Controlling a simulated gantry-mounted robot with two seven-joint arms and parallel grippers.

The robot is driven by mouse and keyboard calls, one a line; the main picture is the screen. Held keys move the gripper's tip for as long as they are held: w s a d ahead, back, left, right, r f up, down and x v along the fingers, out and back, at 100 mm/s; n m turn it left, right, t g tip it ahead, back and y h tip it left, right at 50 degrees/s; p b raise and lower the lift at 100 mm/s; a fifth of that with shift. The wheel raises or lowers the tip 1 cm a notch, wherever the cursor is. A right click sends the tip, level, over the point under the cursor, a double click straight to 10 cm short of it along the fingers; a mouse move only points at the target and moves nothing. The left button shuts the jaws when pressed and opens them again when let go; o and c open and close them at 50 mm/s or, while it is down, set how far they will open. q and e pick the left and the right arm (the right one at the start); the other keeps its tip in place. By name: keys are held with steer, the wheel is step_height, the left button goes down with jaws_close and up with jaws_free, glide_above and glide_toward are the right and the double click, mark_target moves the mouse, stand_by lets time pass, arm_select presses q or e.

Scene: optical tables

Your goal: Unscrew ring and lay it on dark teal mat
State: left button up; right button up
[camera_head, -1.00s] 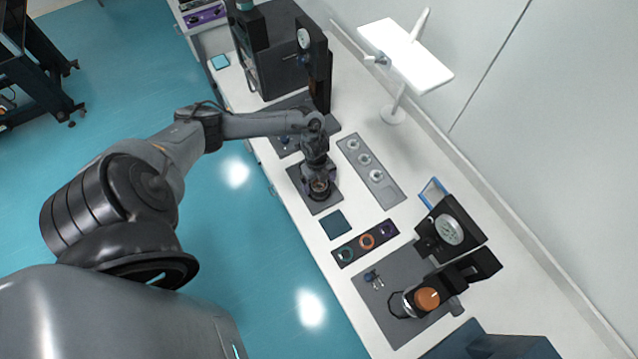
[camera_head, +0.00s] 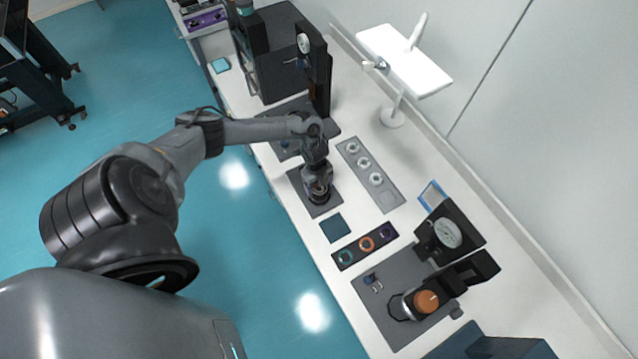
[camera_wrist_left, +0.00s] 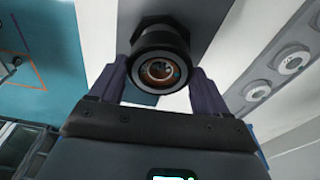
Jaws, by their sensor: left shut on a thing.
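My left gripper (camera_head: 319,190) is over a grey mat (camera_head: 298,182) on the white bench. In the left wrist view its two dark purple fingers (camera_wrist_left: 160,85) are shut on a black ring (camera_wrist_left: 160,58) around a lens-like glass. The ring sits at the end of a dark cylindrical body with a hex-shaped flange (camera_wrist_left: 160,24). I cannot tell whether the ring is still threaded on the body. The dark teal mat (camera_head: 334,227) lies bare, just below the grey mat in the head view. My right gripper is not in view.
A dark tray with several coloured rings (camera_head: 343,259) lies beyond the teal mat. A grey tray with several round pieces (camera_head: 392,199) lies to the right. A black instrument with a dial (camera_head: 470,236) stands at lower right, and dark equipment (camera_head: 276,74) stands behind my arm.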

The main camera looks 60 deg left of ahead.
mark_target(319, 187)
arm_select(q)
steer(key=n+p, duration=0.2)
steer(key=n, duration=0.1)
steer(key=shift+s+r, duration=0.1)
steer(key=shift+r, duration=0.15)
steer(key=n+p, duration=0.3)
steer(key=n, duration=0.1)
steer(key=shift+t+p, duration=0.3)
steer(key=shift+p, duration=0.1)
steer(key=shift+f+n, duration=0.1)
steer(key=shift+n, duration=0.3)
steer(key=shift+f, duration=0.15)
steer(key=shift+r, duration=0.25)
steer(key=shift+r+p, duration=0.4)
steer(key=shift+r, duration=1.8)
steer(key=shift+r, duration=0.1)
